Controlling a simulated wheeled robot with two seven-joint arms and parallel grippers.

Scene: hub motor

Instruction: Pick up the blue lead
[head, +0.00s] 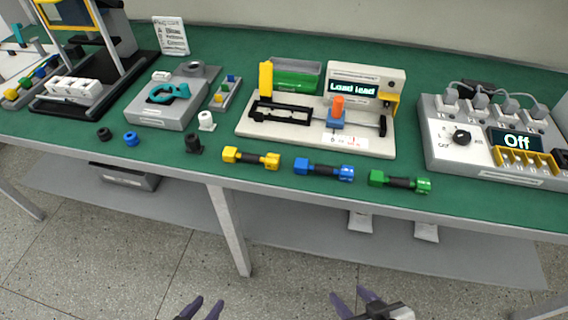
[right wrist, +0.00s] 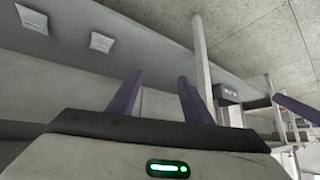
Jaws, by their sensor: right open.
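The blue lead (head: 324,171) lies on the green bench top near its front edge. It has blue ends and a dark middle. It lies between the yellow lead (head: 251,158) on the left and the green lead (head: 400,182) on the right. My right gripper (head: 350,293) is open and empty, low in front of the bench, well short of the lead. Its spread fingers also show in the right wrist view (right wrist: 159,82), with no lead there. My left gripper (head: 209,301) is at the bottom edge, fingers apart and nothing visible between them.
A test fixture (head: 250,126) with a "Load lead" display stands behind the leads. A grey unit reading "Off" (head: 475,165) stands at the right. A grey station (head: 160,112) and small black, blue and white parts are to the left. A shelf (head: 330,243) runs below the bench.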

